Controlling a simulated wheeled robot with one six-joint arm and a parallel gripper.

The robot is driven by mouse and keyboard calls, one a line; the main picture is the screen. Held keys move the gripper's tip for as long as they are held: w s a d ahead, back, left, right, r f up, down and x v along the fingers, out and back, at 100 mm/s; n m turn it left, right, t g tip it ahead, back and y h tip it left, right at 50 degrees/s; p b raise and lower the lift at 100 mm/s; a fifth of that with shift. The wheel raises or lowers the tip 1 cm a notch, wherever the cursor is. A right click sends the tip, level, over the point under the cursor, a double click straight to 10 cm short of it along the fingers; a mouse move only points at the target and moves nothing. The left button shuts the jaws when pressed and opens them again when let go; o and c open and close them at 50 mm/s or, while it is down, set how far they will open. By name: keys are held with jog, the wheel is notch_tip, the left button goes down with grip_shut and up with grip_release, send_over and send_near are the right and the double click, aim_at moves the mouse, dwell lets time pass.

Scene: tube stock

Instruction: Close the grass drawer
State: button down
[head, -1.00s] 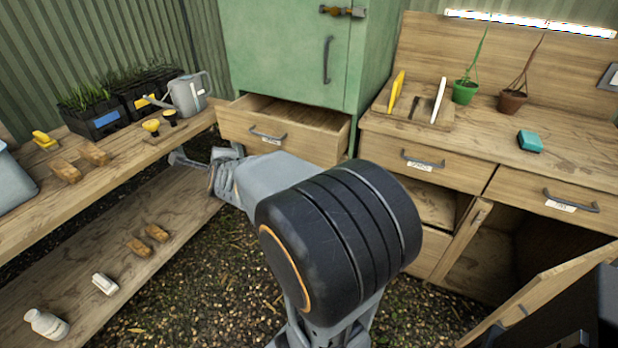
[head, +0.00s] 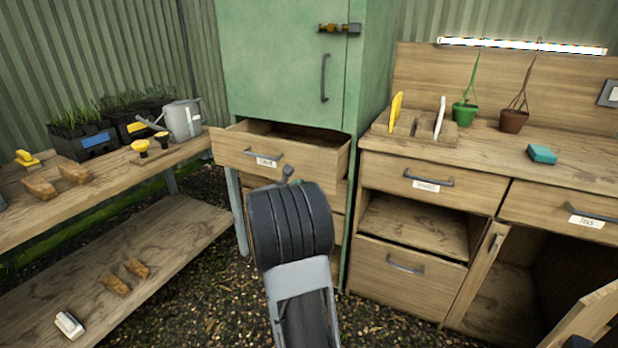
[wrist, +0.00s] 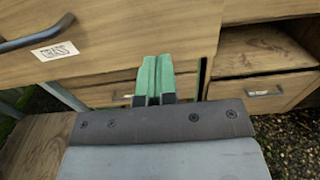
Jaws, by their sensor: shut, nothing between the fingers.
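The labelled wooden drawer (head: 235,149) under the green cabinet stands pulled out, its open top showing. My gripper (wrist: 153,78) has green fingers that are together and empty. They are by the lower right part of the drawer front, right of the handle; whether they touch it I cannot tell. In the head view my arm mostly hides the gripper.
The green cabinet (head: 282,60) rises above the drawer. A workbench (head: 470,150) with drawers and an open lower door (head: 590,320) stands right. A shelf bench (head: 120,165) with grass trays (head: 85,141) and a watering can (head: 184,120) stands left. Gravel floor lies between.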

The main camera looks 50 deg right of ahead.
aim_at(312, 171)
jog(key=x, duration=0.7)
jog(key=shift+d, duration=0.35)
